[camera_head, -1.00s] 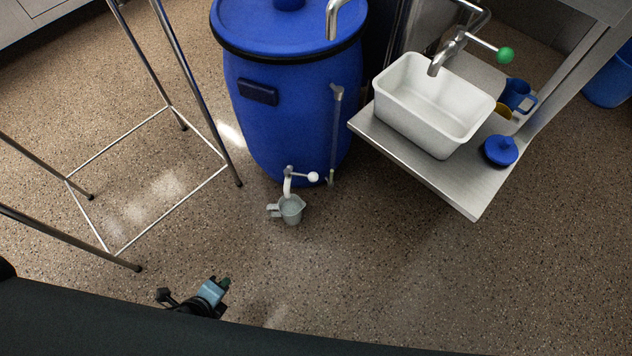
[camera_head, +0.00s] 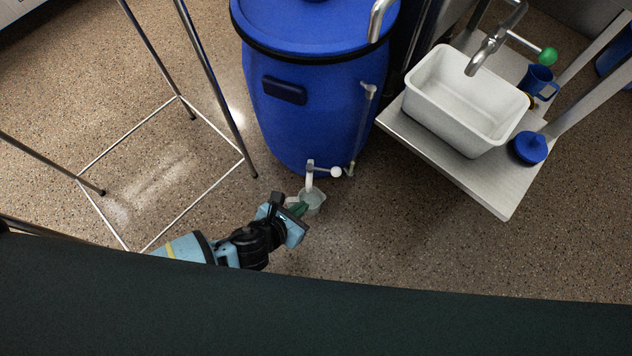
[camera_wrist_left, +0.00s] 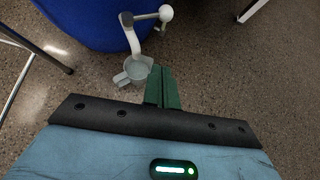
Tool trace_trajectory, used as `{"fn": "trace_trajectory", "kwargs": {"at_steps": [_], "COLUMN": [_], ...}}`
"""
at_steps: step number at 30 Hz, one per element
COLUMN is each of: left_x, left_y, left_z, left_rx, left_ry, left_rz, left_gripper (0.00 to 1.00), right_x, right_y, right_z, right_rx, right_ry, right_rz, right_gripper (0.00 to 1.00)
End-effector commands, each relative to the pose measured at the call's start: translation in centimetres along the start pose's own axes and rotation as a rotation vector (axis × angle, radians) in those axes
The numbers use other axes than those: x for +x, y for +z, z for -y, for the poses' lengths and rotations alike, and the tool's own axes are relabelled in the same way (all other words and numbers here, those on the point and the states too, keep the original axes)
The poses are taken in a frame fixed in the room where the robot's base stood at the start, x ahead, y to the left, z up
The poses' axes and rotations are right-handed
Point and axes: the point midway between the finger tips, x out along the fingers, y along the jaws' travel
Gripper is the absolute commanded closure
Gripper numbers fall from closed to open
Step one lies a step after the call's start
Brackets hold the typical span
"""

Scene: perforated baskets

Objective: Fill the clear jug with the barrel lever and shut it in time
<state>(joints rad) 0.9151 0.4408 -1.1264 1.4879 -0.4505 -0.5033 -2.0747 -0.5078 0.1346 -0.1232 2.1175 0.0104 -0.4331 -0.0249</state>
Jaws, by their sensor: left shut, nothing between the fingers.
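The clear jug (camera_head: 315,202) stands on the floor under the spout (camera_head: 309,180) of the blue barrel (camera_head: 310,110). It also shows in the left wrist view (camera_wrist_left: 138,72), handle to the left. The barrel lever (camera_head: 336,172) has a white knob and points right from the tap; it also shows in the left wrist view (camera_wrist_left: 165,14). I cannot tell whether liquid runs or how full the jug is. My left gripper (camera_head: 298,208) is shut and empty, its green fingers close to the jug and partly covering it in the head view. My right gripper is out of view.
A metal frame stand (camera_head: 243,160) is on the left. A steel bench (camera_head: 485,193) on the right holds a white basin (camera_head: 430,107), a blue jug (camera_head: 538,80) and a blue lid (camera_head: 529,148). Floor in front of the barrel is open.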

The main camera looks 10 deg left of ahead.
Motion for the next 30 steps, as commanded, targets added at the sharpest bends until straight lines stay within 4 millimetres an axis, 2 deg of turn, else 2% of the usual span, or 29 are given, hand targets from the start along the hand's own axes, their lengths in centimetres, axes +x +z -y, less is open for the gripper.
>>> {"fn": "trace_trajectory", "kwargs": {"at_steps": [5,18,24,30], "left_x": [2.4,10.2,11.6,12.2], "left_y": [-0.3,-0.3,2.1,3.0], "left_z": [0.1,0.0,0.0,0.0], "left_rx": [-0.004,-0.006,-0.004,-0.004], "left_ry": [-0.001,-0.001,-0.001,0.0], "left_rz": [0.0,-0.001,0.002,0.001], "left_gripper": [1.0,1.0,1.0,1.0], "right_x": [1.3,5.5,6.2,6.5], "right_y": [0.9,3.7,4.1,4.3], "right_z": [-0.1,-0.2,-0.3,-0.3], "right_rx": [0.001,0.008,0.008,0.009], "right_ry": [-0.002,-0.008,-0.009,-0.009], "right_rz": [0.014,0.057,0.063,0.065], "right_gripper": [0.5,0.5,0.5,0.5]}}
